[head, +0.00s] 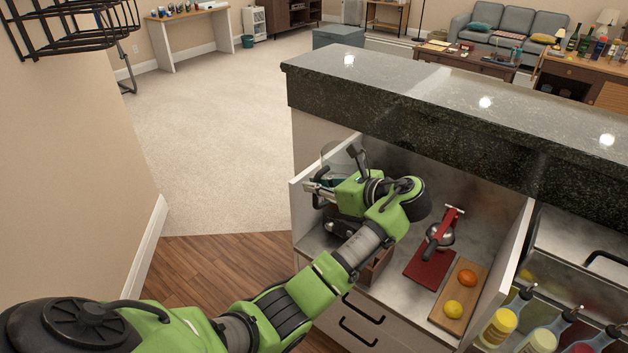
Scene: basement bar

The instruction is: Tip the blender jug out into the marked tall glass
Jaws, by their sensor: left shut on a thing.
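The blender jug (333,155) is a clear vessel inside the open-fronted counter bay. Only part of its curved wall and a bit of teal show behind my left gripper and wrist. My left gripper (316,190) is at the jug, shut on it, though the exact contact is partly hidden by the wrist. A dark appliance base (345,229) shows just below the gripper; I cannot tell whether the jug rests on it. No marked tall glass can be made out. My right gripper is out of view.
Right of the jug lie a red mat (424,268) with a citrus press (440,236), and a wooden board (448,309) with an orange and a lemon. White side panels and the granite counter (430,100) enclose the bay. Squeeze bottles (497,327) stand farther right.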

